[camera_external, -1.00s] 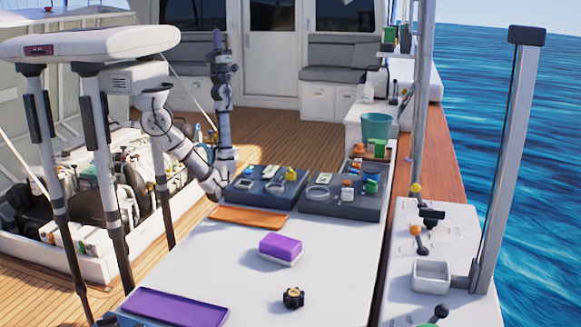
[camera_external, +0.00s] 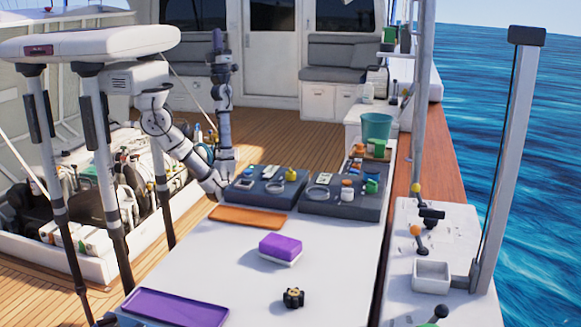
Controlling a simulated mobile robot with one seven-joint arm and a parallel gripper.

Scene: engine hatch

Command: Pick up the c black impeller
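The black impeller (camera_external: 293,298) is a small, dark, lobed wheel with a brass-coloured centre. It sits alone on the near part of the white table (camera_external: 225,265), right of the purple tray. My arm bends down beside the table's far left and then rises upright. My gripper (camera_external: 217,40) appears to be the dark end at the top, high above the deck and far from the impeller. It is too small to tell whether it is open or shut.
A purple tray (camera_external: 175,307) and an orange tray (camera_external: 247,218) lie on the table. A purple-and-white sponge-like block (camera_external: 281,248) is mid-table. Two dark organisers (camera_external: 262,197) with small parts and a teal bucket (camera_external: 376,128) stand at the back. The table around the impeller is clear.

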